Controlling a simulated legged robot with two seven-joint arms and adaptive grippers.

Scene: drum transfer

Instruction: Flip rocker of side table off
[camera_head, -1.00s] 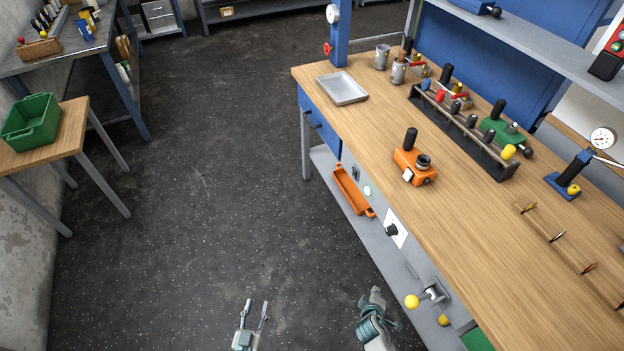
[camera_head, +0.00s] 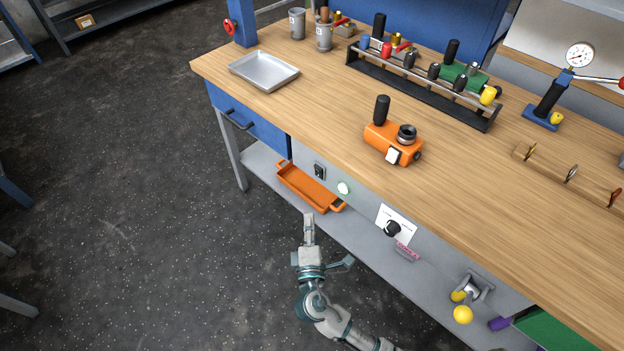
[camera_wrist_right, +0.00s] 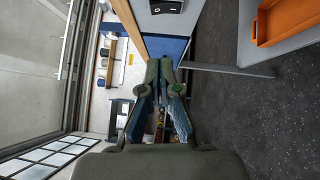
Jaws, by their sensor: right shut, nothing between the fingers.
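A small black rocker switch (camera_head: 319,171) sits on the grey front panel of the wooden-topped bench (camera_head: 470,200), right of the blue drawer. In the right wrist view a black fitting (camera_wrist_right: 167,6), which looks like the same switch, is cut by the top edge. My right gripper (camera_head: 308,218) is shut and empty, in front of the bench and below the rocker in the picture, apart from it. In the right wrist view its fingers (camera_wrist_right: 160,65) come together. Which way the rocker is tipped is too small to tell. My left gripper is out of view.
An orange tray (camera_head: 290,181) lies on the lower shelf beside my right gripper. The floor at left is clear.

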